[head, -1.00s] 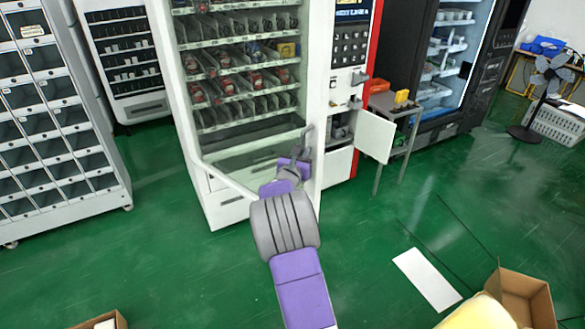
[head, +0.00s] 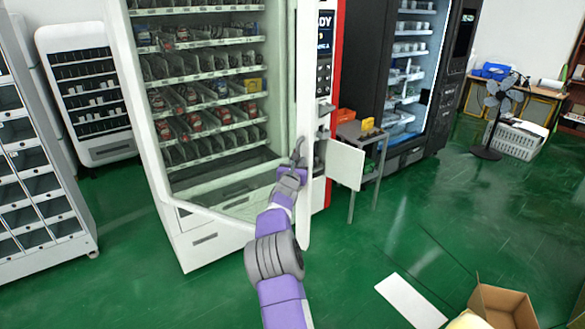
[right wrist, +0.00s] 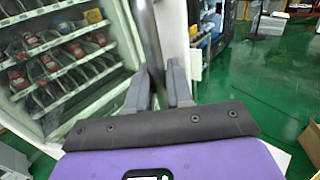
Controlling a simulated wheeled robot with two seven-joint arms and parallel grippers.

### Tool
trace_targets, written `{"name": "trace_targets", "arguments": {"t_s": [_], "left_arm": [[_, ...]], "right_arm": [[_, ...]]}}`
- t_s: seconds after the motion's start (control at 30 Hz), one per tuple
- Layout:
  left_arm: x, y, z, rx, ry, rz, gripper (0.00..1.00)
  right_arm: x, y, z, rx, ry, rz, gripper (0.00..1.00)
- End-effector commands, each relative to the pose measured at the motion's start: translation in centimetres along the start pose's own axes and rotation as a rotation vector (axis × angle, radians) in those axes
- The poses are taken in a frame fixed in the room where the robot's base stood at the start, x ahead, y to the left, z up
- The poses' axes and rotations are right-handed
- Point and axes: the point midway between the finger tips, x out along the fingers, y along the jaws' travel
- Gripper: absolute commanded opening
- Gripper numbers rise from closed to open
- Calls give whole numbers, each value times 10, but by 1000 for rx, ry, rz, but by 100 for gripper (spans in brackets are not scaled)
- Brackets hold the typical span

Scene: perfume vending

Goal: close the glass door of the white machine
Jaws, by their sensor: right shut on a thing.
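The white machine (head: 210,245) stands in the middle of the head view, with several shelves of goods inside. Its glass door (head: 303,215) is ajar; the free right-hand frame stands out in front of the cabinet and hangs lower than its front edge. My right gripper (head: 297,160) is at this frame, at mid height. In the right wrist view my right gripper (right wrist: 158,85) is shut on the door handle (right wrist: 150,35), a dark upright bar between the two fingers. My left gripper is not in view.
A small open white flap (head: 345,165) juts out right of the door, beside a side table (head: 372,138). A white locker cabinet (head: 45,195) stands at left. A flat white panel (head: 410,298) and a cardboard box (head: 503,305) lie at lower right. Green floor before the machine is clear.

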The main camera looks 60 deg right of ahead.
Motion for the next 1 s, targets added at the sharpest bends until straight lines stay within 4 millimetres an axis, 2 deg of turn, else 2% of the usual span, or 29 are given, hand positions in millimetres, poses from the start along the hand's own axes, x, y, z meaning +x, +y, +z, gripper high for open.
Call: {"name": "trace_targets", "arguments": {"t_s": [0.47,0.5,0.57,1.0], "left_arm": [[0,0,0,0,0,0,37],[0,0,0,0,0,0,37],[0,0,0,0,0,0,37],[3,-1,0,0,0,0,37]], "right_arm": [[3,-1,0,2,1,0,0],[3,-1,0,2,1,0,27],[2,-1,0,1,1,0,36],[-3,-1,0,2,1,0,38]]}}
